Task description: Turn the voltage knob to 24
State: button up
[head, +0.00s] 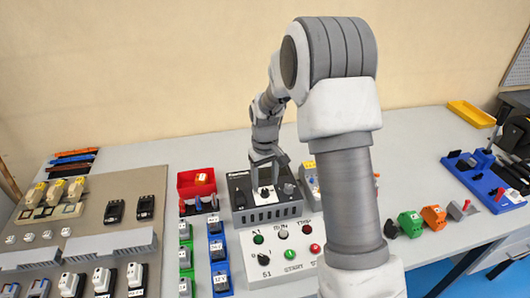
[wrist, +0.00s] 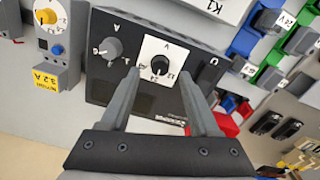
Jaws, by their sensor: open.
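The dark power supply box (head: 240,192) stands at the back middle of the table in the head view, below my gripper (head: 265,165). In the wrist view its front panel (wrist: 105,85) appears upside down. The voltage knob (wrist: 160,64) is a dark round knob on a white plate (wrist: 178,46) marked V, with small figures around it. I cannot read surely which figure it points to. My gripper (wrist: 161,76) is open, its fingertips on either side of the knob. A gap shows on both sides, and I cannot tell how deep the fingertips reach.
A grey knob (wrist: 110,48) marked A sits close beside the white plate. A control panel with buttons (head: 263,246) lies in front of the box.

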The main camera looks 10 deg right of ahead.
aim_at(265, 190)
notch_tip(265, 190, up, 14)
jog(key=shift+r+p, duration=0.25)
jog(key=shift+p, duration=0.1)
jog(key=s+r+m+t, duration=0.1)
jog(key=s+r+t, duration=0.2)
jog(key=s+r, duration=0.85)
jog(key=s+f+m+t, duration=0.2)
jog(key=s, duration=1.4)
jog(key=shift+f+t, duration=0.15)
jog(key=shift+t, duration=0.15)
jog(key=shift+c, duration=1)
